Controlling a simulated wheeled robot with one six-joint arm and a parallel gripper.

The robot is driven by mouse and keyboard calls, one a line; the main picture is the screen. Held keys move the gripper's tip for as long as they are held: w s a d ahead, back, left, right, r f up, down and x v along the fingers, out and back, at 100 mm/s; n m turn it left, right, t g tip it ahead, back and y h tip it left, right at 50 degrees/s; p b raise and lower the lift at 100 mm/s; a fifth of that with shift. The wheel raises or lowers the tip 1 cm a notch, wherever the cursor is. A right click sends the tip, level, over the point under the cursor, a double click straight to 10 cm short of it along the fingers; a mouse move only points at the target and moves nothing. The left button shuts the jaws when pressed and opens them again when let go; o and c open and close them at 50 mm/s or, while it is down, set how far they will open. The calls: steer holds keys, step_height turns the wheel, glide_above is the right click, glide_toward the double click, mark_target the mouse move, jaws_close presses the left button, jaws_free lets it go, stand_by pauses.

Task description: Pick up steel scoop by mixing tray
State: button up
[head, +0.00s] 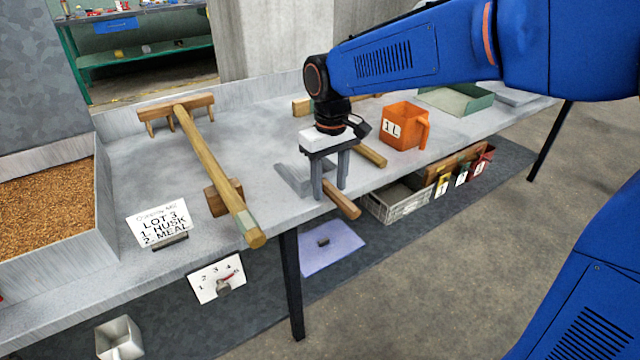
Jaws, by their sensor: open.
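A grey metal scoop (290,181) lies on the steel bench with a wooden handle (345,203) pointing to the front edge. My gripper (331,192) is open and points down over the handle, its two fingers apart near the handle's inner end. I cannot tell whether the fingers touch it. The gripper hides part of the scoop. A metal tray (96,190) filled with brown grain stands at the far left, apart from this scoop. A second metal piece, box-shaped (118,338), shows below the bench at the lower left.
A long wooden rake (215,160) lies left of my gripper, with a wooden block under it. Another wooden handle (371,156), an orange jug (402,126) marked 1L and a green tray (455,102) lie right. A label card (158,222) stands near the front edge.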

steer(key=shift+f, duration=0.15)
jaws_close()
stand_by(1.4)
